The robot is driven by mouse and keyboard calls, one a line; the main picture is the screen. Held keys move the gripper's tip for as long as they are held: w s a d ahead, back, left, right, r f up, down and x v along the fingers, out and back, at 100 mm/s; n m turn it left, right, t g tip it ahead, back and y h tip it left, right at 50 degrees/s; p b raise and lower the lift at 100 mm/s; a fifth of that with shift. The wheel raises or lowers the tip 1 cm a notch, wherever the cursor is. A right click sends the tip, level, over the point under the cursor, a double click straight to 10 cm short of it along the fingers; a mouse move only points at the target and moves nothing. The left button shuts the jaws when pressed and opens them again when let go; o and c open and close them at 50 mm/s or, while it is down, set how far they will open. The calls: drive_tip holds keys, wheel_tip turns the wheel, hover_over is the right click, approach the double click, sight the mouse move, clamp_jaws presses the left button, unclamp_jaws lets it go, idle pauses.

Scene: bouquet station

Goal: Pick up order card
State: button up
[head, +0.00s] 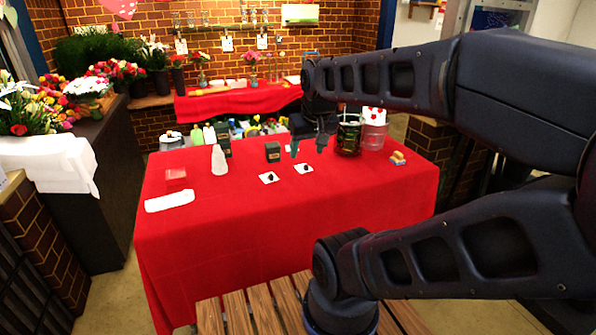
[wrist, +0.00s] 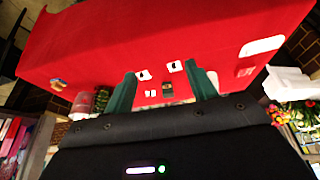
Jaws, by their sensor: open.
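Two small white cards, each with a dark mark or small dark object on it, lie side by side on the red table: a left card (head: 264,179) and a right card (head: 307,171). Both also show between my fingers in the wrist view, one at left (wrist: 141,76) and one at right (wrist: 175,69). I cannot tell which is the order card. My gripper (head: 308,147) hangs above the table near the cards, open and empty. In the wrist view its two green fingers (wrist: 160,72) stand wide apart.
A dark box (head: 273,152) stands behind the cards. A white bottle (head: 218,160), a red box (head: 175,177) and a white cloth-like item (head: 169,201) are at left. A dark green container (head: 348,136) and a clear container (head: 374,134) stand at right. The front of the red table (head: 290,225) is clear.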

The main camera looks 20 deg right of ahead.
drive_tip(key=shift+c, duration=1.3)
drive_tip(key=n+g+h, duration=0.4)
drive_tip(key=n+h, duration=0.1)
drive_tip(key=n, duration=1.5)
hover_over(271, 175)
drive_tip(key=a, duration=0.4)
wheel_tip(271, 175, down, 16)
drive_tip(key=shift+a+x, duration=0.15)
drive_tip(key=shift+x, duration=2.35)
drive_tip(key=shift+a+x, duration=0.2)
drive_tip(key=shift+x, duration=2.25)
drive_tip(key=shift+s+f, duration=0.15)
drive_tip(key=shift+s, duration=0.05)
clamp_jaws()
